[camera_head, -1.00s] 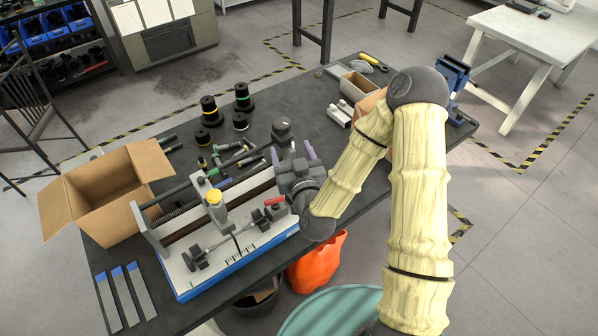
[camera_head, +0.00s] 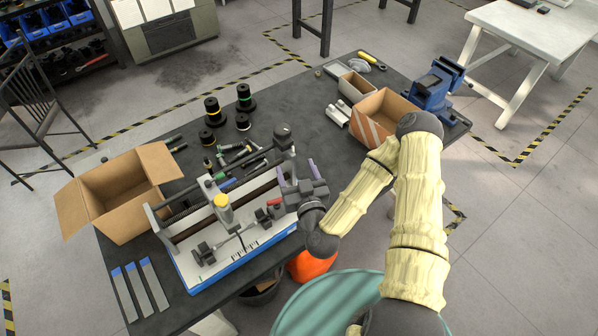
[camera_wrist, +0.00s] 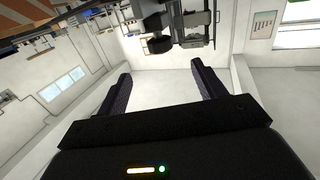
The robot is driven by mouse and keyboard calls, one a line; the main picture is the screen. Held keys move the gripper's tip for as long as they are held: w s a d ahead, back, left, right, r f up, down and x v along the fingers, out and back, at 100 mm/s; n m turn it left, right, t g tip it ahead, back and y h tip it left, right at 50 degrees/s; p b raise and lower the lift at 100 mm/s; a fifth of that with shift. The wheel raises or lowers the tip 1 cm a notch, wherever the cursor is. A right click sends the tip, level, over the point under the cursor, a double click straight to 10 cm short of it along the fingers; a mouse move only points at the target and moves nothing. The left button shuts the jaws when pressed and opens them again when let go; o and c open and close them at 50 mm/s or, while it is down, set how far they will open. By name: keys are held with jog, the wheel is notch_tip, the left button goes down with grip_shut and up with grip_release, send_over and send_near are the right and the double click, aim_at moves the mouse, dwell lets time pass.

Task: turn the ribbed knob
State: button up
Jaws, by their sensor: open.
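The tensile frame lies along the table, with a white bed (camera_head: 200,270) on a blue base. It carries a yellow-topped part (camera_head: 222,201), a red lever (camera_head: 274,202) and a dark round knob (camera_head: 282,132) at its far right end. I cannot make out ribs, so I cannot tell surely which part is the ribbed knob. My gripper (camera_head: 297,169) is at the frame's right end, fingers pointing up in the picture, below the dark round knob. In the wrist view my gripper (camera_wrist: 161,78) is open, with nothing between its fingers. A dark cylinder (camera_wrist: 160,45) shows beyond the fingertips.
An open cardboard box (camera_head: 115,200) stands left of the frame. Spools (camera_head: 213,112), a smaller box (camera_head: 385,112) and a blue vise (camera_head: 436,85) stand further back. Flat strips (camera_head: 140,290) lie front left. An orange container (camera_head: 312,265) is below the table's front edge.

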jog(key=shift+s+d+r+p, duration=0.15)
jog(key=shift+s+p, duration=0.4)
jog(key=shift+p, duration=0.15)
jog(key=shift+s+d+r+p, duration=0.15)
jog(key=shift+s+p, duration=0.35)
jog(key=shift+p, duration=0.15)
jog(key=shift+a, duration=0.1)
